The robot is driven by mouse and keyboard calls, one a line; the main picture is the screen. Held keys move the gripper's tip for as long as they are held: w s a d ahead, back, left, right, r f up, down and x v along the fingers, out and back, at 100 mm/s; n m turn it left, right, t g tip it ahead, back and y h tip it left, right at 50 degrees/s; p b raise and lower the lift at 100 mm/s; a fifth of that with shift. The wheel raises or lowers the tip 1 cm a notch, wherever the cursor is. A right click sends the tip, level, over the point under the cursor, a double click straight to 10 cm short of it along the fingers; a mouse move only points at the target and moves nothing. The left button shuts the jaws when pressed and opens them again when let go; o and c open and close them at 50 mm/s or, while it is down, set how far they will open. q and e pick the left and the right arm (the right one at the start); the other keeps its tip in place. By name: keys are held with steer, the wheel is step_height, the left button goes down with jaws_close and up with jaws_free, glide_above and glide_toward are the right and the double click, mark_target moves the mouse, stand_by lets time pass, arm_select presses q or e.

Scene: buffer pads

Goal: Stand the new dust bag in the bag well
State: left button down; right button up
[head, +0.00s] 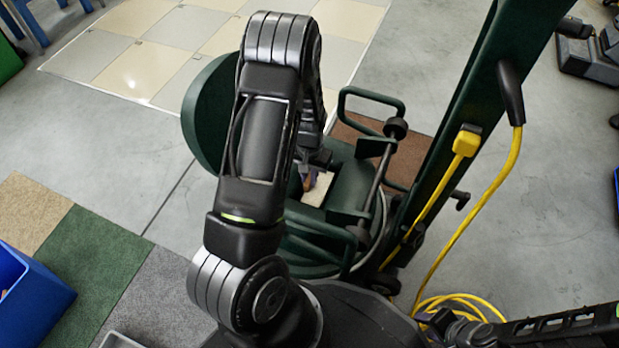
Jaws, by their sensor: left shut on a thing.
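The dark green floor machine (352,185) stands just ahead of me, its open middle partly covered by my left arm. A small pale cream piece (320,190), which looks like the dust bag, shows low in that opening, right of my forearm. My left gripper (316,163) is mostly hidden behind the arm, at the upper edge of the cream piece. It is shut, apparently on this bag. The bag well and the bag's lower part are hidden, so I cannot tell how it sits. My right gripper (440,321) is low at the right, away from the opening; its fingers are unclear.
A green post (487,105) slants up right of the opening. A yellow cable (487,205) hangs from it and coils on the floor. A dark rod (378,180) crosses beside the opening. A blue bin (30,305) stands at lower left.

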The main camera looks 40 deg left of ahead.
arm_select(q)
steer(key=shift+f, duration=0.1)
steer(key=c, duration=1.7)
jaws_free()
step_height(320, 180, up, 12)
steer(key=p, duration=0.5)
steer(key=shift+r, duration=0.2)
